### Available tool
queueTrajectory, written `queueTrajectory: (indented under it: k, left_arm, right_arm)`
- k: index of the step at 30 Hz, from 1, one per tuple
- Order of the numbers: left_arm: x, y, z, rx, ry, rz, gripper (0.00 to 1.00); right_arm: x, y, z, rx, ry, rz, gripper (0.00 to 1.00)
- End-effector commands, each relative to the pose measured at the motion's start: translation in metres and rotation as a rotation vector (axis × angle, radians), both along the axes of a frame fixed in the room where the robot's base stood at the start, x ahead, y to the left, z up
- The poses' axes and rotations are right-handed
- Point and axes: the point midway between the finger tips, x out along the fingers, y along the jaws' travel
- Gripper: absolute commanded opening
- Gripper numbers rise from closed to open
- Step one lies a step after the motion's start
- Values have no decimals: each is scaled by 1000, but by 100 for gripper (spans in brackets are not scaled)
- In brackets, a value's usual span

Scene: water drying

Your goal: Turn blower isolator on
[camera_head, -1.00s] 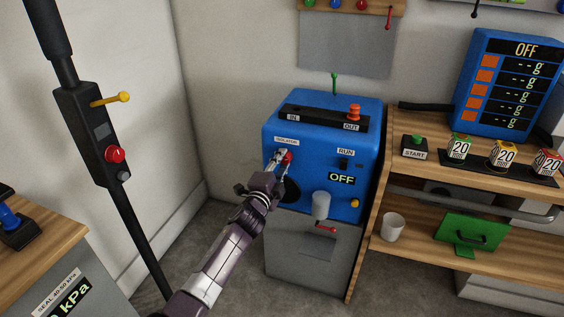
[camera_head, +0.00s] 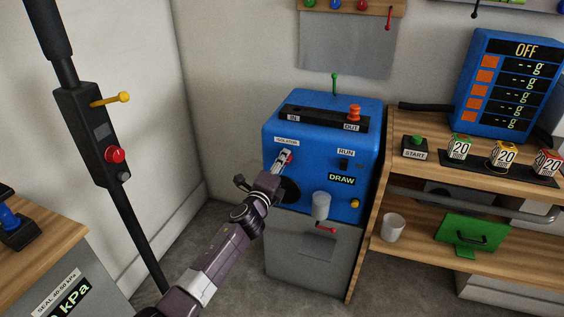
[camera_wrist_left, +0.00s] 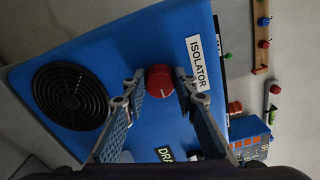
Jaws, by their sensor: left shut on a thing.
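The blue blower machine (camera_head: 330,118) stands against the wall in the head view. Its red isolator knob (camera_wrist_left: 160,81) sits beside the "ISOLATOR" label (camera_wrist_left: 197,62) in the left wrist view, with a pale mark on its face. My left gripper (camera_head: 285,160) is at the knob; its two fingers lie on either side of it and are shut on it. The fingers partly hide the knob in the head view. My right gripper is in neither view.
A round black vent grille (camera_wrist_left: 70,96) is beside the knob. A RUN switch (camera_head: 344,164) and a grey cylinder with a red lever (camera_head: 321,206) are on the machine's front. A wooden shelf (camera_head: 380,215) stands close on the right. A black pole (camera_head: 125,215) rises at left.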

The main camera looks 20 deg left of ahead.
Motion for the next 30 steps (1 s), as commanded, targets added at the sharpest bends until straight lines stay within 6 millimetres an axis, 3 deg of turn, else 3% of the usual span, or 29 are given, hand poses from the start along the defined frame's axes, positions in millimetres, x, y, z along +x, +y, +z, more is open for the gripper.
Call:
queueTrajectory:
  k: [8, 9, 13, 23, 30]
  left_arm:
    - [-1, -1, -2, 2, 3, -1, 2]
    - [-1, -1, -2, 1, 3, -1, 30]
    - [0, -1, -2, 1, 2, 0, 44]
    - [-2, 0, -1, 0, 1, 0, 44]
    - [-28, 0, -2, 2, 2, -3, 44]
  right_arm:
    - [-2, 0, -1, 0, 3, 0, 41]
    - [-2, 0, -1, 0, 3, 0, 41]
    - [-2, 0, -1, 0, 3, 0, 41]
    - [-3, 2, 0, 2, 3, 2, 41]
    - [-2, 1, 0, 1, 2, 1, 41]
